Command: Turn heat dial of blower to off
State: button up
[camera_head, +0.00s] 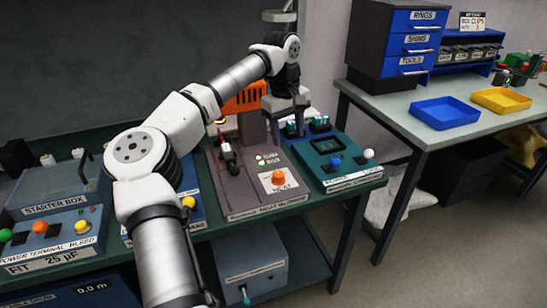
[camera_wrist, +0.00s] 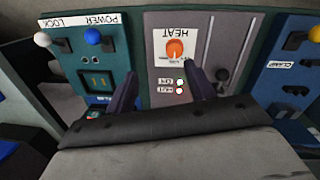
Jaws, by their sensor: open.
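The blower (camera_head: 240,205) is a grey-brown unit on the green bench, with an orange grille at its back. Its orange heat dial (camera_head: 278,177) sits on a white plate marked HEAT at the front right. In the wrist view the dial (camera_wrist: 174,50) and its label appear upside down. The dial's exact setting is too small to read. My gripper (camera_head: 287,135) is above the back right of the blower, pointing down. In the wrist view its two dark fingers (camera_wrist: 164,80) are apart and empty, with the dial beyond them and not touched.
A teal unit (camera_head: 335,160) with blue and white knobs stands right of the blower. A blue unit (camera_head: 198,212) with a yellow knob is on its left, partly behind my arm. A dark lever (camera_head: 229,157) rises from the blower's left side. A starter box (camera_head: 50,190) is far left.

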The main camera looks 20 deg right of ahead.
aim_at(279, 173)
jog(key=shift+y, duration=0.5)
jog(key=f, duration=0.4)
jog(key=w+a+f+p, duration=0.1)
jog(key=f, duration=0.4)
jog(key=f+p, duration=0.1)
jog(key=f, duration=0.3)
jog(key=shift+w+a+f, duration=0.2)
jog(key=shift+a+f, duration=0.1)
jog(key=shift+a, duration=0.1)
jog(key=c, duration=1)
